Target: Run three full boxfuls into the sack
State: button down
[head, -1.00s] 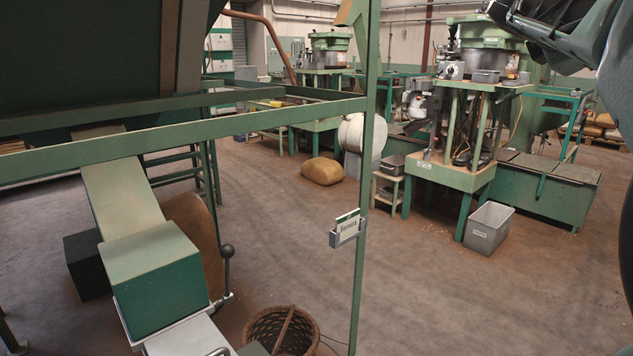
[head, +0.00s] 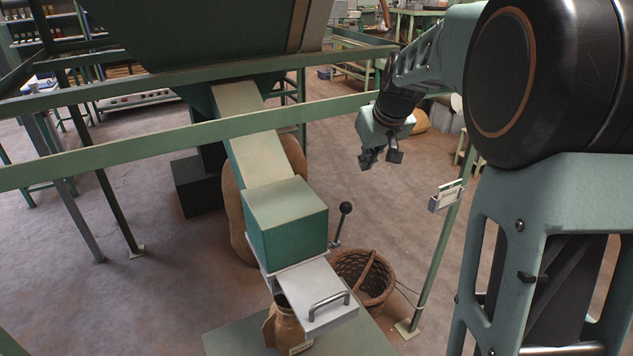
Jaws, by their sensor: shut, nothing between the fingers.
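The green measuring box (head: 287,222) sits at the foot of the pale sloping chute (head: 252,135) under the dark hopper (head: 180,35). A metal slide plate with a bar handle (head: 328,301) sticks out below the box towards me. A lever with a black ball knob (head: 345,208) stands at the box's right side. A small brown sack (head: 289,333) stands under the plate, its mouth partly hidden by it. The box's inside is hidden. My gripper (head: 381,160) is shut and empty in the air, to the right of and above the box and lever, touching nothing.
Green frame rails (head: 190,140) cross in front of the chute. A post with a card holder (head: 446,196) stands at right. A wicker basket (head: 365,283) is on the floor beside the plate. A larger brown sack (head: 234,205) leans behind the chute.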

jog(key=w+a+f+y+p, duration=0.15)
jog(key=w+a+f, duration=0.35)
jog(key=f, duration=0.5)
jog(key=shift+s+d+f+m+h, duration=0.1)
jog(key=shift+s+d+m+h, duration=0.1)
jog(key=shift+s, duration=0.8)
jog(key=shift+s+d+m+h, duration=0.1)
jog(key=shift+s+m, duration=0.1)
jog(key=shift+s, duration=0.75)
jog(key=shift+f, duration=0.15)
